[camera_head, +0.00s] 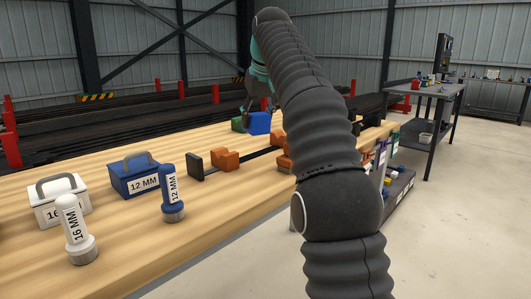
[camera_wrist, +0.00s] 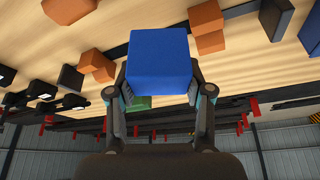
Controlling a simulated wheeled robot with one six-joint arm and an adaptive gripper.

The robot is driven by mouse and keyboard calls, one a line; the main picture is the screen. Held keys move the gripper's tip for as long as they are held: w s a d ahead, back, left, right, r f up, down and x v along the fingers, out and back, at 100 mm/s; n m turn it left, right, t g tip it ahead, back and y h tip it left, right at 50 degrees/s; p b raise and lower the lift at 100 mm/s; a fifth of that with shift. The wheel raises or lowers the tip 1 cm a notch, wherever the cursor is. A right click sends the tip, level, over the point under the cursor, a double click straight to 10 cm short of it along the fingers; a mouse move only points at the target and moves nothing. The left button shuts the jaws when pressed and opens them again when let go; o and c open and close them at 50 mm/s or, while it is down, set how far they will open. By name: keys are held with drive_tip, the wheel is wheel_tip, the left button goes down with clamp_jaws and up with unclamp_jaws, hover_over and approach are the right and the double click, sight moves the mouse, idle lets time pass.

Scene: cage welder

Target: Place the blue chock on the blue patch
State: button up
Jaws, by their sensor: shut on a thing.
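The blue chock (camera_head: 260,123) is a blue block at the far part of the wooden table in the head view. In the wrist view the blue chock (camera_wrist: 158,60) sits between the two fingers of my gripper (camera_wrist: 160,84), which is shut on it. My gripper (camera_head: 258,94) shows partly behind my dark arm in the head view. I cannot tell whether the chock touches the table. A green block (camera_head: 238,124) is just left of it and also shows behind it in the wrist view (camera_wrist: 139,102). I cannot make out the blue patch in either view.
Orange blocks (camera_head: 226,160) and a dark bar lie nearer on the table. A blue 12 MM box (camera_head: 141,179), a white 16 MM box (camera_head: 58,203) and blue (camera_head: 172,193) and white (camera_head: 75,231) labelled cylinders stand at the left.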

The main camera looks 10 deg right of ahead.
drive_tip(key=shift+w+f, duration=0.15)
drive_tip(key=shift+w, duration=0.1)
drive_tip(key=shift+f, duration=0.35)
wheel_tip(320, 180, down, 9)
drive_tip(key=b, duration=0.3)
drive_tip(key=shift+b, duration=0.4)
drive_tip(key=shift+f, duration=0.1)
drive_tip(key=o, duration=1)
